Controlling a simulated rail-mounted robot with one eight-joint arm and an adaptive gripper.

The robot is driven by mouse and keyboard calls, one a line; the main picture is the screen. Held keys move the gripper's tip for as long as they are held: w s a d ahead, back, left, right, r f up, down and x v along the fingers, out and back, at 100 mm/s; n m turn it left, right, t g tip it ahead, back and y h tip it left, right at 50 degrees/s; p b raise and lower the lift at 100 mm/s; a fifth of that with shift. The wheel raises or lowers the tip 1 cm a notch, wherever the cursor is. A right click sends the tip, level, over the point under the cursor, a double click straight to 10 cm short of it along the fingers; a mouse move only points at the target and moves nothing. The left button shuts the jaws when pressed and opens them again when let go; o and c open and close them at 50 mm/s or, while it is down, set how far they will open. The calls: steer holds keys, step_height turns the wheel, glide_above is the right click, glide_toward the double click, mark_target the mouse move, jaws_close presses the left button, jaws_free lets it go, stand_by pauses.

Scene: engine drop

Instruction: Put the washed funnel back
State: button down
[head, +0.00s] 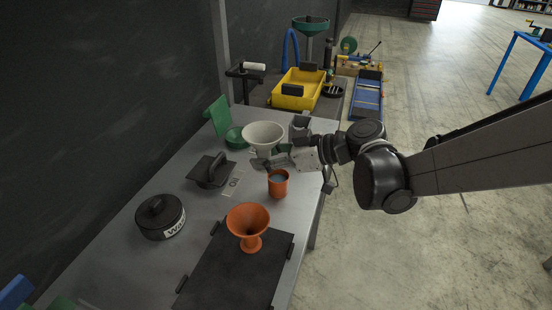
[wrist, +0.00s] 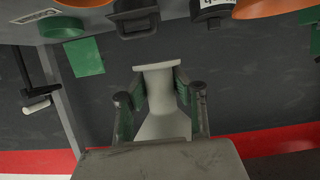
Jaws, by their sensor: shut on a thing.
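A cream-white funnel (head: 262,131) is held with its wide mouth up, over the far part of the grey workbench. My gripper (head: 284,157) is shut on it from the right, below the mouth. In the wrist view the pale funnel (wrist: 160,100) sits between my two green-padded fingers (wrist: 158,104). An orange funnel (head: 248,218) stands mouth up on a black mat (head: 215,277) at the near end of the bench. The gripper partly hides the white funnel's lower part, and I cannot tell whether it touches the bench.
An orange cup (head: 278,186) with bluish content stands just nearer than my gripper. A green bowl (head: 235,138), a black handled item (head: 210,171), a small label plate (head: 232,184) and a black lidded pot (head: 160,215) stand to the left. A yellow bin (head: 298,90) is beyond the bench.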

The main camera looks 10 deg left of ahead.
steer(key=s+a+r, duration=0.3)
steer(key=s, duration=0.2)
steer(key=shift+a+r, duration=0.2)
steer(key=shift+r, duration=0.15)
glide_above(279, 176)
step_height(279, 176, down, 7)
steer(key=shift+s+a, duration=0.1)
steer(key=shift+f+b, duration=0.55)
steer(key=shift+f, duration=1.3)
steer(key=shift+f, duration=0.1)
steer(key=c, duration=1.6)
jaws_free()
steer(key=shift+o, duration=0.2)
